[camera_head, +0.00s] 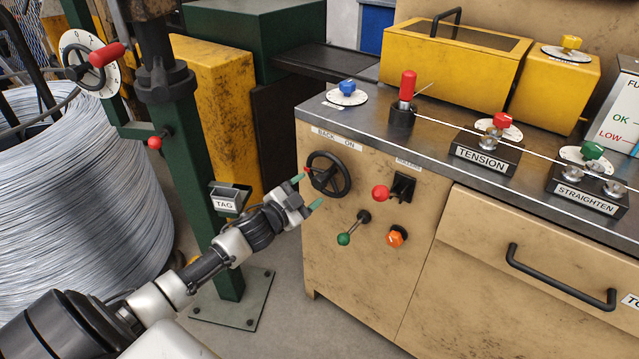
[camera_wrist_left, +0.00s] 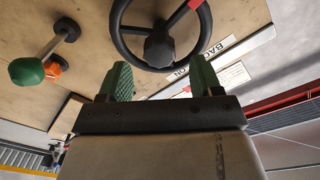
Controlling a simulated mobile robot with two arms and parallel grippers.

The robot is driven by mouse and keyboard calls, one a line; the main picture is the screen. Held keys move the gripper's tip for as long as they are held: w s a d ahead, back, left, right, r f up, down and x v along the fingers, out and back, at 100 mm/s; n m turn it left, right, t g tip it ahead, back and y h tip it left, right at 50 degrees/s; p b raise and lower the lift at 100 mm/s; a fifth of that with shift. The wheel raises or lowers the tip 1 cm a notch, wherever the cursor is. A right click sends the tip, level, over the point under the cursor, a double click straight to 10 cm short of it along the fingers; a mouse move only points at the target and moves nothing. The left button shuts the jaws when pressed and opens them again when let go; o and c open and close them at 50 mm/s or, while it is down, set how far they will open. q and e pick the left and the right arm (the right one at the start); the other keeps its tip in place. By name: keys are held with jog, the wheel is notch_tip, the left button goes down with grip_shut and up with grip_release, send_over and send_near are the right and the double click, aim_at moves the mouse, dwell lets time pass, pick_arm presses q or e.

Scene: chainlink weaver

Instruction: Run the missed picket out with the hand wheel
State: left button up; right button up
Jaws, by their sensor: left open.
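The black hand wheel (camera_head: 343,182), with a dark hub and a red part on its rim, is on the beige cabinet's front under the "BACK" and "ON" labels. My left gripper (camera_head: 308,191) is open and empty just left of the wheel, its green fingers pointing toward it. In the left wrist view the wheel (camera_wrist_left: 158,56) shows ahead of and between the open fingers (camera_wrist_left: 161,82); I cannot tell whether they touch it. A thin pale wire (camera_head: 448,131) runs along the bench top. I cannot make out the missed picket. My right gripper is out of view.
Right of and below the wheel are a red-knobbed lever (camera_head: 381,192), a green-knobbed lever (camera_head: 345,239) and an orange knob (camera_head: 396,237). A green post (camera_head: 190,160) with a TAG box (camera_head: 229,197) and a wire coil (camera_head: 75,190) stand left.

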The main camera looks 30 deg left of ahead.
aim_at(317, 185)
pick_arm(q)
jog(key=shift+w+d, duration=0.2)
jog(key=shift+w, duration=1.05)
jog(key=shift+w+d, duration=0.15)
jog(key=shift+w, duration=1.1)
jog(key=shift+c, duration=0.2)
grip_shut()
